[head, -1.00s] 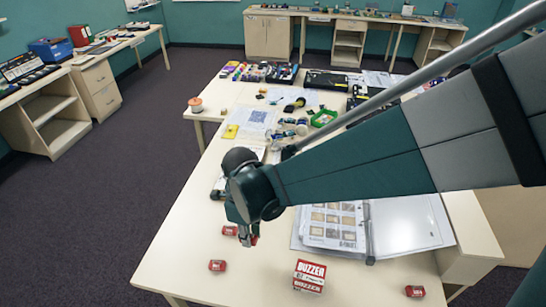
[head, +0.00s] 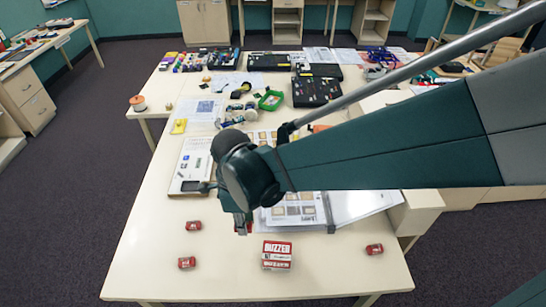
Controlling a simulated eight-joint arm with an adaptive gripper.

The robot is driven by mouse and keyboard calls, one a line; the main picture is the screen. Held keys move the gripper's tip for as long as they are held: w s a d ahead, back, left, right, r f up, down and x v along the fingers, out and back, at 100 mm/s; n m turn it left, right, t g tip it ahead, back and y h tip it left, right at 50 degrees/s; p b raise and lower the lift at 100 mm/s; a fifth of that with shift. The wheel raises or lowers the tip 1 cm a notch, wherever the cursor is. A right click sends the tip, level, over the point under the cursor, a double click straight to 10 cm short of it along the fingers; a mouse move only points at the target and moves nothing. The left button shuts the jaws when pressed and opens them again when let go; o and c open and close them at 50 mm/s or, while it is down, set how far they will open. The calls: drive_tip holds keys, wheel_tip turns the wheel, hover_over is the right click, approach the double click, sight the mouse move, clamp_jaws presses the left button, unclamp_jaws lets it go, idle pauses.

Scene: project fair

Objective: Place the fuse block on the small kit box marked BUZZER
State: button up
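The small kit box marked BUZZER (head: 277,255), red and white, stands near the front edge of the table. My gripper (head: 242,228) points down, above and a little left of the box, apart from it. A small red block, seemingly the fuse block (head: 241,230), shows between its fingertips, mostly hidden by the fingers. Similar small red blocks with pale labels lie on the table: one at the left (head: 193,225), one in front of it (head: 186,262) and one right of the box (head: 374,249). Their print is too small to read.
An open ring binder (head: 350,205) lies behind the box, partly under my arm. A white board (head: 192,165) lies at the left. A green tray (head: 270,100) and several parts fill the back. The table's front strip (head: 225,280) is mostly clear.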

drive_tip(key=s+d+r+p, duration=0.2)
drive_tip(key=s+d+r, duration=0.2)
drive_tip(key=d, duration=0.6)
drive_tip(key=shift+n, duration=0.3)
drive_tip(key=shift+s+f, duration=0.1)
hover_over(277, 250)
drive_tip(key=shift+f, duration=3)
drive_tip(key=shift+f+b, duration=0.4)
drive_tip(key=shift+f, duration=1.45)
drive_tip(key=shift+f, duration=0.2)
